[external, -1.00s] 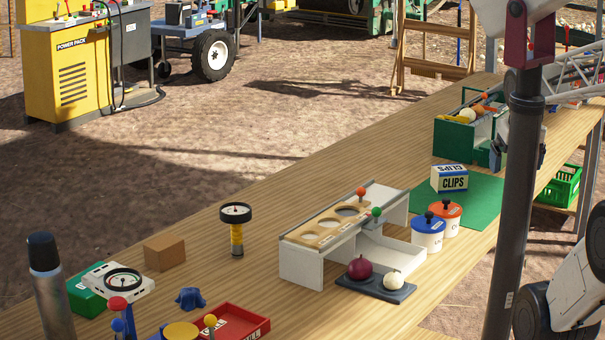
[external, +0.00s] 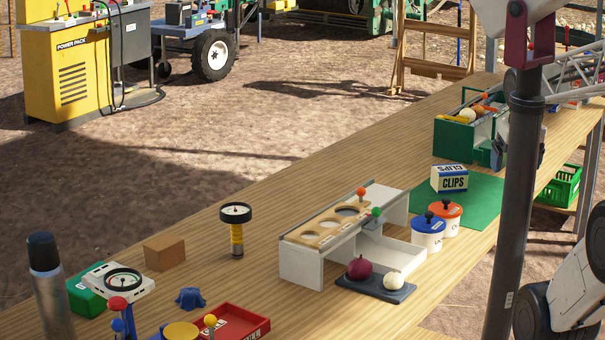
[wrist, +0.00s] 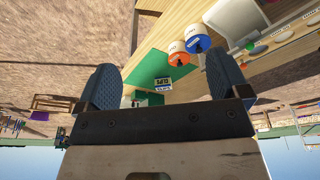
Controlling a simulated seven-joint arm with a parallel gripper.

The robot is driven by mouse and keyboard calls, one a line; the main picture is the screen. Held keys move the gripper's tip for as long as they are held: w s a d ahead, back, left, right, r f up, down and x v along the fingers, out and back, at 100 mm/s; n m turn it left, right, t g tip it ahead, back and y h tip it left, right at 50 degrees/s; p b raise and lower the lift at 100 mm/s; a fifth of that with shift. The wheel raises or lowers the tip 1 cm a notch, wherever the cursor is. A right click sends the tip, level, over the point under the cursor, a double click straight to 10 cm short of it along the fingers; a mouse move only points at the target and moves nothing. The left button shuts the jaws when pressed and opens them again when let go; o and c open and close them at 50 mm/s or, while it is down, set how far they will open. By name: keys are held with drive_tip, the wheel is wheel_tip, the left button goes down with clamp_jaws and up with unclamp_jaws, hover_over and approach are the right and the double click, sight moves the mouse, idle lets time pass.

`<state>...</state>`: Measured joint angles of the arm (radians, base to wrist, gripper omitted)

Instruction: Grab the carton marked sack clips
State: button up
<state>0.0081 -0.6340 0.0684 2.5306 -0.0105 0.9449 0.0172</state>
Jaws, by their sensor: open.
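The carton marked CLIPS (external: 452,183) is a small white and blue box.
Two lidded tubs, blue (external: 428,236) and orange (external: 446,217), stand just in front of the carton. A green box (external: 455,138) with several items is behind it. A white sorting stand (external: 300,262) and a dark tray (external: 400,294) with two onions are nearer. A dark post crosses the right side.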

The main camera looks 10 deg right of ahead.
drive_tip(key=w+a+r+m+g+y, duration=0.2)
drive_tip(key=w+a+r+y, duration=0.1)
drive_tip(key=w+a+r, duration=0.8)
drive_tip(key=w+a+r+m+g+y, duration=0.1)
drive_tip(key=w+a+m+g+y, duration=0.15)
drive_tip(key=w+a, duration=1)
drive_tip(key=w+a+f+m+g+y, duration=0.15)
drive_tip(key=w+a, duration=0.25)
drive_tip(key=a, duration=0.6)
drive_tip(key=w+a+f+m+g+y, duration=0.15)
drive_tip(key=w+a, duration=0.25)
drive_tip(key=a, duration=0.7)
drive_tip(key=w+a+m+g+y, duration=0.15)
drive_tip(key=w+a, duration=0.25)
drive_tip(key=a, duration=0.6)
drive_tip(key=a+f+g, duration=0.3)
drive_tip(key=a+f, duration=0.1)
drive_tip(key=a, duration=1)
drive_tip(key=f, duration=2)
drive_tip(key=w+f, duration=0.1)
drive_tip(key=f, duration=0.9)
drive_tip(key=shift+d, duration=0.1)
drive_tip(key=shift+f, duration=0.3)
